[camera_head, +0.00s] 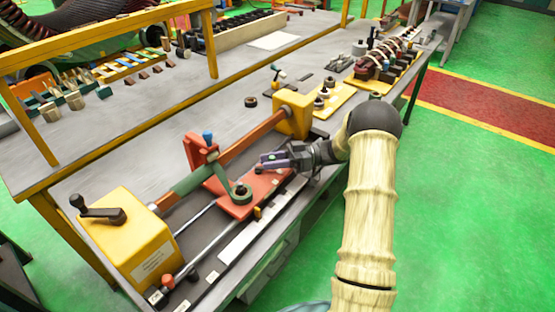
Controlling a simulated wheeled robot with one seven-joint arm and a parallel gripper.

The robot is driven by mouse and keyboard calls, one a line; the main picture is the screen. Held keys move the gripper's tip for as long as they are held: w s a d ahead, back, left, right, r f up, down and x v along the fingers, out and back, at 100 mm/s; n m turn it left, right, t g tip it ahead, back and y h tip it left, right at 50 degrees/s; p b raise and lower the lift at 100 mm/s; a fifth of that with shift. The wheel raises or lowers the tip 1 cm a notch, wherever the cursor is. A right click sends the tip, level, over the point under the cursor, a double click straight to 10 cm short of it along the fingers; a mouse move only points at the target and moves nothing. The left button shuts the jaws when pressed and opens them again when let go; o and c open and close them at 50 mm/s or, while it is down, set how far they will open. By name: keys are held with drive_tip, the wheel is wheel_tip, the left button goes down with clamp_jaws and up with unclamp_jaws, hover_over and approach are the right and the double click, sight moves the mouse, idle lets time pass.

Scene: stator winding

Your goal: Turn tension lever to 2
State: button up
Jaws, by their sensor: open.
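The winding machine (140,232) stands along the front edge of the bench, with a yellow headstock at the left and a yellow end block (291,113) at the right. On its red carriage (262,186) are a grey-green lever arm (221,171), a round dark hub (241,193) and a red upright with a blue knob (208,135). A red-knobbed handle (168,282) is at the front left. I cannot tell for sure which is the tension lever, and no numbers are legible. My gripper (264,162) is open above the carriage, right of the hub, apparently empty.
A black crank (98,210) sticks out of the headstock. A yellow plate (334,98) with small round parts lies beyond the end block. The bench (130,165) is clear behind the machine. Green floor is open at the right.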

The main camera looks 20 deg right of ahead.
drive_tip(key=s+d+b, duration=0.1)
drive_tip(key=d+b, duration=0.1)
drive_tip(key=d, duration=1.5)
drive_tip(key=shift+s+d, duration=0.15)
drive_tip(key=shift+s, duration=0.1)
drive_tip(key=w+a+r+m+t+h+p, duration=0.5)
drive_tip(key=w+a+r+m+t+h, duration=0.3)
drive_tip(key=w+a+r+t+h, duration=0.45)
drive_tip(key=s+a+f+m+g+h+p, duration=0.1)
drive_tip(key=s+a+m+g, duration=0.1)
drive_tip(key=s, duration=0.9)
drive_tip(key=s+a+f+m+g+h+p, duration=0.1)
drive_tip(key=s+g, duration=0.4)
drive_tip(key=s, duration=0.6)
drive_tip(key=s+a+f+m+g+h+p, duration=0.2)
drive_tip(key=s+a+g+h, duration=0.1)
drive_tip(key=s, duration=0.9)
drive_tip(key=shift+a+f+m+g, duration=0.35)
drive_tip(key=shift+a+g, duration=0.2)
drive_tip(key=shift+g, duration=0.2)
drive_tip(key=shift+w+a+h, duration=0.1)
drive_tip(key=shift+h, duration=0.15)
